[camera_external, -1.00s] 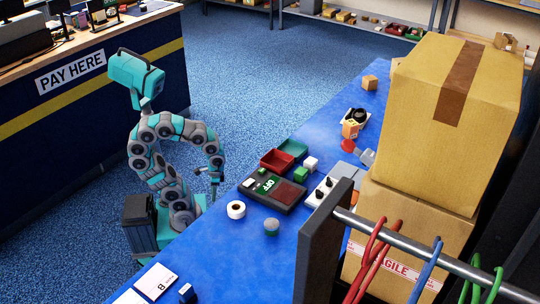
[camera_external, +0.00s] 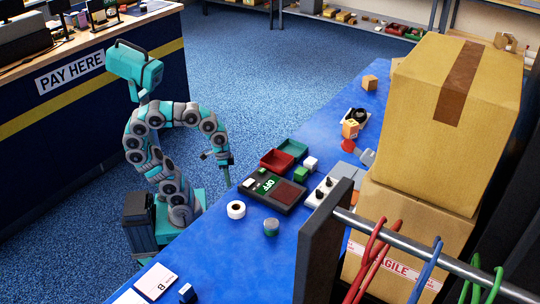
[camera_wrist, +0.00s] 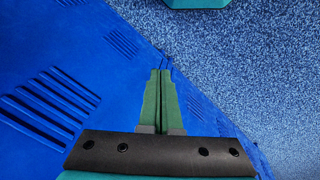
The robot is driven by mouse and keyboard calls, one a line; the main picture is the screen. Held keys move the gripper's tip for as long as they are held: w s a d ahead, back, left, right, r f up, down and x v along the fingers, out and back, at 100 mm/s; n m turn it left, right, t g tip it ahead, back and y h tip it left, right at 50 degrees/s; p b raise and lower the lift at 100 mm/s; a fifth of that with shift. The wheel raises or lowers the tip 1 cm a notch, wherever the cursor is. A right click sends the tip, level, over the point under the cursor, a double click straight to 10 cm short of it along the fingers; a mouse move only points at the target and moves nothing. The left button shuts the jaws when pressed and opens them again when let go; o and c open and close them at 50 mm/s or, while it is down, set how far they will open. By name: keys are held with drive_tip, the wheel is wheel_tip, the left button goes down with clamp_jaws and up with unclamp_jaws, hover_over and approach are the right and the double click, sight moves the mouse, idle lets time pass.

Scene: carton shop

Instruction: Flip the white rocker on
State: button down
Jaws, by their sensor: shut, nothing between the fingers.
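A dark panel (camera_external: 291,207) lies on the blue table, with a green "OFF" display (camera_external: 267,184) and a dark red pad. The small white piece (camera_external: 249,183) at its left end looks like the white rocker; its tilt is too small to read. My gripper (camera_external: 228,182) points down near the table's left edge, left of the panel and apart from it. In the wrist view my gripper (camera_wrist: 164,76) has its green fingers together with nothing between them. The panel and rocker are not in the wrist view.
A white tape roll (camera_external: 236,209) and a grey-green round item (camera_external: 271,227) stand in front of the panel. Red (camera_external: 276,160) and teal trays (camera_external: 292,149) lie behind it. A white knob box (camera_external: 320,190) is to its right. Large cartons (camera_external: 445,120) fill the right.

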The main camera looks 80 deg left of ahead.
drive_tip(key=d+r+m+t+h+p, duration=0.1)
drive_tip(key=d+r, duration=0.4)
drive_tip(key=r, duration=0.6)
drive_tip(key=d+r+m+t+h+p, duration=0.2)
drive_tip(key=d+r, duration=0.4)
drive_tip(key=r, duration=0.5)
drive_tip(key=d+r+m+t+h+p, duration=0.1)
drive_tip(key=d+r+m+h+p, duration=0.1)
drive_tip(key=d+r, duration=0.4)
wheel_tip(320, 180, up, 6)
drive_tip(key=shift+w+f+m+t+p, duration=0.1)
drive_tip(key=shift+w+m+t+p, duration=0.2)
drive_tip(key=shift+m+p, duration=0.6)
approach(249, 184)
drive_tip(key=w+d, duration=0.2)
drive_tip(key=shift+w+d, duration=0.3)
drive_tip(key=shift+w, duration=0.1)
drive_tip(key=f, duration=0.3)
drive_tip(key=shift+d+b, duration=0.35)
drive_tip(key=shift+b, duration=0.05)
drive_tip(key=shift+f, duration=0.6)
